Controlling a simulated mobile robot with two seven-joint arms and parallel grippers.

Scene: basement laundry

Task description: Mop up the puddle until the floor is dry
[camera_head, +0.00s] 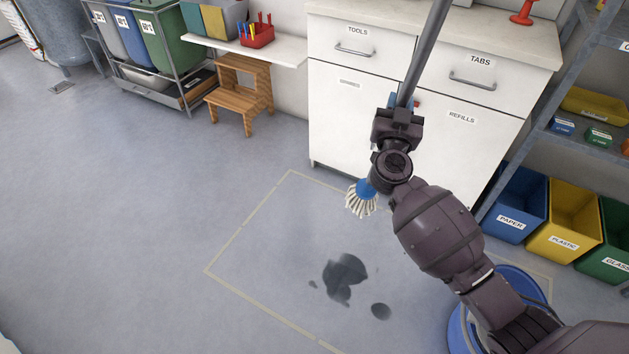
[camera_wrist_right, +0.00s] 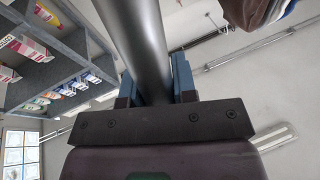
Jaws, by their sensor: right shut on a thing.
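My right gripper (camera_head: 405,104) is shut on the grey pole of the mop (camera_head: 424,50). The pole also fills the middle of the right wrist view (camera_wrist_right: 145,50), between the blue-grey fingers. The mop's blue socket and white string head (camera_head: 361,199) hang below the gripper, up and right of the puddle in the picture. I cannot tell whether the strings touch the floor. My left gripper is not in view.
A white cabinet (camera_head: 350,125) stands behind the taped area. A blue round bucket (camera_head: 458,330) is partly hidden by my right arm. Blue, yellow and green bins (camera_head: 570,210) stand at the right. A wooden step stool (camera_head: 240,92) is at the back. The floor at left is clear.

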